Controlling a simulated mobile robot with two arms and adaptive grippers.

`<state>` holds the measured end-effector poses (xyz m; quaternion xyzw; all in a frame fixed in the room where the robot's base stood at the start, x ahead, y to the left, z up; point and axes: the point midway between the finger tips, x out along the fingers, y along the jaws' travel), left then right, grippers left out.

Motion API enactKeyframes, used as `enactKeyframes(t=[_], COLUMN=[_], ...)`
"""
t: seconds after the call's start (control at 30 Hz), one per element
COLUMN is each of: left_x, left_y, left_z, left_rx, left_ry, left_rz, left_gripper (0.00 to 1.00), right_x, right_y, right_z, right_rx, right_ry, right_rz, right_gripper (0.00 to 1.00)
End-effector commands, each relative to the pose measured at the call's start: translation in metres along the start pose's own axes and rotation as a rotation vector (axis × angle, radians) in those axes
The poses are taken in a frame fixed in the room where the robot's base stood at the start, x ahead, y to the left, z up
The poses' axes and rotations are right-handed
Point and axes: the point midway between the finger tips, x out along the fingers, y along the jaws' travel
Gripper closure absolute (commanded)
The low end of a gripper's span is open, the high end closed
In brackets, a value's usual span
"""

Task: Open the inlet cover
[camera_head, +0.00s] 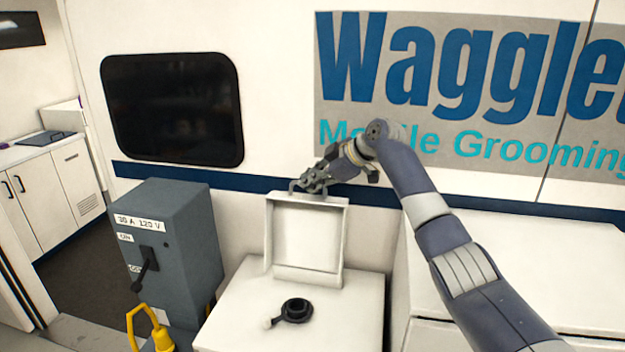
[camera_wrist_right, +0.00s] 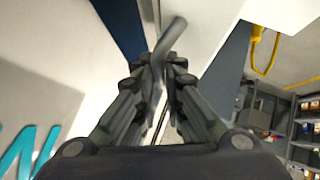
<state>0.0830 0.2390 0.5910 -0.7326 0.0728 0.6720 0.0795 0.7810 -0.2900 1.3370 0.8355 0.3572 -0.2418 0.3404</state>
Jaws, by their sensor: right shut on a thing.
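The white inlet cover (camera_head: 307,238) stands upright at the back of a white box in the head view, its recessed inner face toward me. My right gripper (camera_head: 311,185) is at the cover's top edge, shut on it. A black round inlet (camera_head: 296,308) with a small side tab lies exposed on the box top (camera_head: 350,310) in front of the cover. My left gripper is not in view.
A grey switch box (camera_head: 180,240) with a black lever (camera_head: 147,270) stands left of the cover. A yellow looped handle (camera_head: 140,320) is below it. The van's side wall (camera_head: 265,90) rises behind, and a white cabinet (camera_head: 510,265) stands to the right.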

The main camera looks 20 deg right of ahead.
Motion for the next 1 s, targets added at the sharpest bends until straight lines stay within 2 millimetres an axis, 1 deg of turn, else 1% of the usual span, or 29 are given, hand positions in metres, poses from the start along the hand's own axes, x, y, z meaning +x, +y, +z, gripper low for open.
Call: enactKeyframes(t=[0.03, 0.07, 0.1, 0.17, 0.53, 0.63, 0.77, 1.0], left_x=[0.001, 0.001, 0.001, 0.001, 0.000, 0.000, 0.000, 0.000], left_y=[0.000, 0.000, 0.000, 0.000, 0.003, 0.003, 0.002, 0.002], left_z=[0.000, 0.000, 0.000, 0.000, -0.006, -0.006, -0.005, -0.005], left_rx=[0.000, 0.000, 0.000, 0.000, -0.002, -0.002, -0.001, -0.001], left_ry=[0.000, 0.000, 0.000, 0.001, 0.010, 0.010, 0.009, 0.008], left_rz=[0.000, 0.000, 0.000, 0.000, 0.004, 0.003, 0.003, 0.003], left_gripper=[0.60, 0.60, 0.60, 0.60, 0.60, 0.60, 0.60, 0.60], right_x=[0.004, 0.004, 0.004, 0.004, 0.002, -0.005, -0.024, -0.076], right_y=[-0.005, -0.005, -0.005, -0.004, -0.002, -0.001, 0.000, 0.000], right_z=[0.006, 0.006, 0.006, 0.006, 0.003, 0.002, 0.003, 0.003], right_rx=[0.003, 0.003, 0.002, 0.002, 0.000, 0.000, -0.002, -0.001], right_ry=[-0.013, -0.013, -0.013, -0.013, -0.006, -0.005, -0.006, -0.007], right_rz=[-0.013, -0.013, -0.013, -0.012, -0.006, -0.003, -0.001, -0.002], right_gripper=[1.00, 1.00, 0.84, 0.70, 0.70, 0.70, 0.70, 0.70])
